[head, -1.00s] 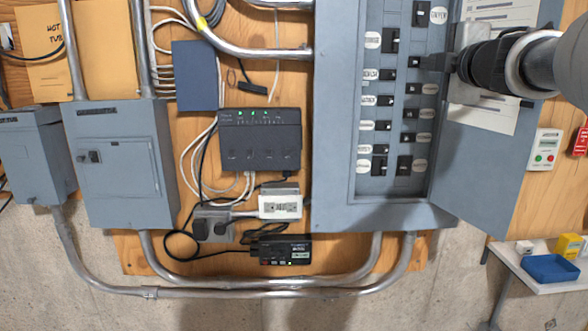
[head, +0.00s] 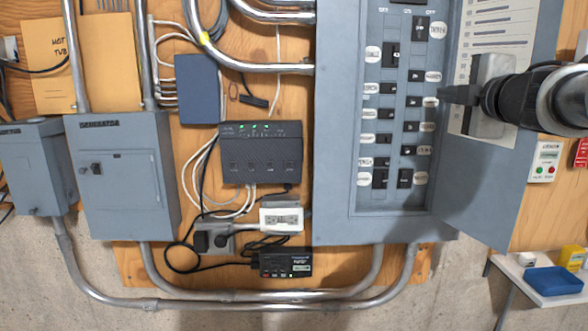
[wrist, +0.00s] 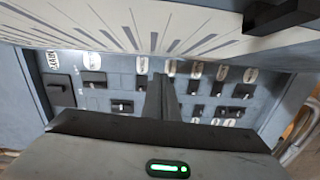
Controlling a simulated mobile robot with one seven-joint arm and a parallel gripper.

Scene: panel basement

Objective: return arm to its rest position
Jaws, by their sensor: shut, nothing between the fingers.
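My gripper (head: 447,94) is shut and empty, its dark fingers pointing left in the head view. It is in front of the right edge of the open breaker panel (head: 336,170), near its open door (head: 480,190). I cannot tell how far the fingertips are from the panel. In the wrist view the shut fingers (wrist: 158,95) stand in front of rows of black breakers (wrist: 94,84) with white labels. My arm comes in from the right and hides part of the door.
The panel door with its paper sheets (head: 497,40) stands open close behind my gripper. Left are a generator box (head: 125,190), a black box with green lights (head: 262,160), and conduits. A small table (head: 520,275) with a blue tray (head: 553,281) is at lower right.

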